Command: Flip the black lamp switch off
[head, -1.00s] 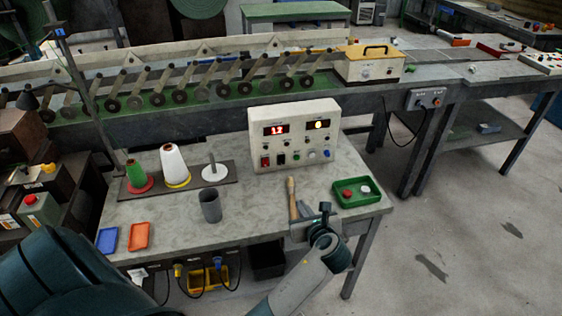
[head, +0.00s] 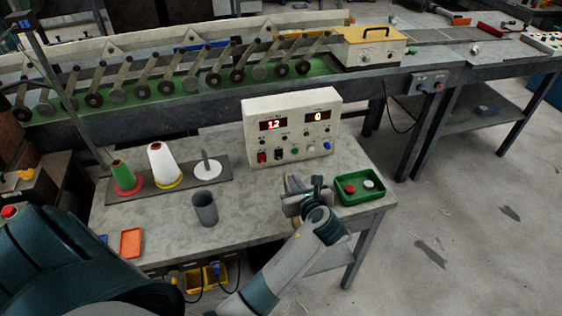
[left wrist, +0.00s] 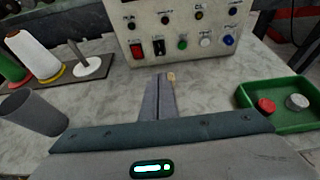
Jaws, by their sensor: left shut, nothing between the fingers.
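The black lamp switch (head: 278,155) is a small black rocker low on the front of the cream control box, just right of a red rocker. It also shows in the left wrist view (left wrist: 159,47); I cannot tell its position for sure. My left gripper (head: 291,180) is shut and empty, over the table in front of the box and apart from the switch. In the left wrist view its closed fingers (left wrist: 160,82) point toward the panel, below the switch. My right gripper is not in view.
The control box (head: 249,125) has lit red displays, a red rocker (left wrist: 137,50) and green, white and blue buttons. A green tray (head: 340,197) is on the right; a grey cup (head: 205,208) and thread cones (head: 165,165) are on the left.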

